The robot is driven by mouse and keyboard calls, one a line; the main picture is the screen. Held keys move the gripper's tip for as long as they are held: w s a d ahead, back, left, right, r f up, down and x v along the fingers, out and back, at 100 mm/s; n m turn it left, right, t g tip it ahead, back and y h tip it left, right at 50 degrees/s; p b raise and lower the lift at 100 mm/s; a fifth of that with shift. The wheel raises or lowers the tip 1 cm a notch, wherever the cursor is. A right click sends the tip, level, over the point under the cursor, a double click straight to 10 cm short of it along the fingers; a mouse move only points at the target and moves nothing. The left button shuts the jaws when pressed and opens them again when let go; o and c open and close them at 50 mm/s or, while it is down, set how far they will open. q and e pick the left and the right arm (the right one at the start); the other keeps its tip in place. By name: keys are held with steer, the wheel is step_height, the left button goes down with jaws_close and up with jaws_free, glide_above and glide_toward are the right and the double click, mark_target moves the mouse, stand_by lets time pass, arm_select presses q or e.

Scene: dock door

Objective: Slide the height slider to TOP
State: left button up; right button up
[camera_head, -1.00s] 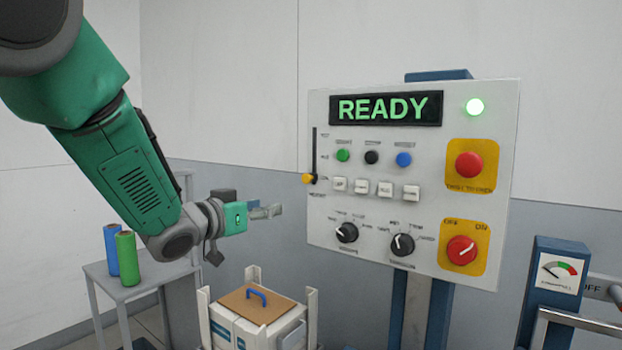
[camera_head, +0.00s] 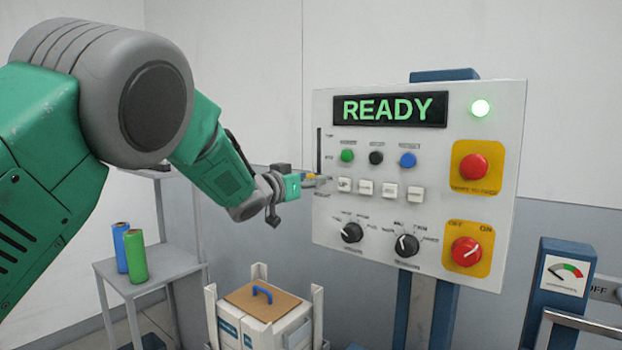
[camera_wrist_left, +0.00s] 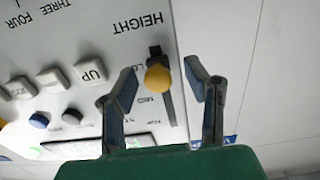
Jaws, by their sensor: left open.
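The height slider is a dark vertical slot (camera_head: 319,148) at the left edge of the white control panel, with a yellow knob (camera_head: 310,176) at its lower end. In the left wrist view, which is turned upside down, the round yellow knob (camera_wrist_left: 158,78) sits by the LOW mark. The TOP label is at the slot's other end. My left gripper (camera_head: 318,181) is at the panel's left edge by the knob. The left wrist view shows its fingers open (camera_wrist_left: 162,72), one on each side of the knob, with gaps to it. My right gripper is not in view.
The panel carries a READY display (camera_head: 390,108), coloured buttons, white push buttons (camera_head: 365,187) right of the slider, two black dials, a red button (camera_head: 474,167) and a red OFF/ON knob (camera_head: 466,251). The wall side left of the panel is clear.

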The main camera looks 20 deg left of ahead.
mark_target(319, 132)
arm_select(q)
steer(key=shift+w+d, duration=0.25)
steer(key=shift+d, duration=0.05)
steer(key=shift+a, duration=0.15)
jaws_close()
step_height(319, 132, up, 11)
steer(key=p, duration=0.9)
steer(key=shift+f, duration=0.15)
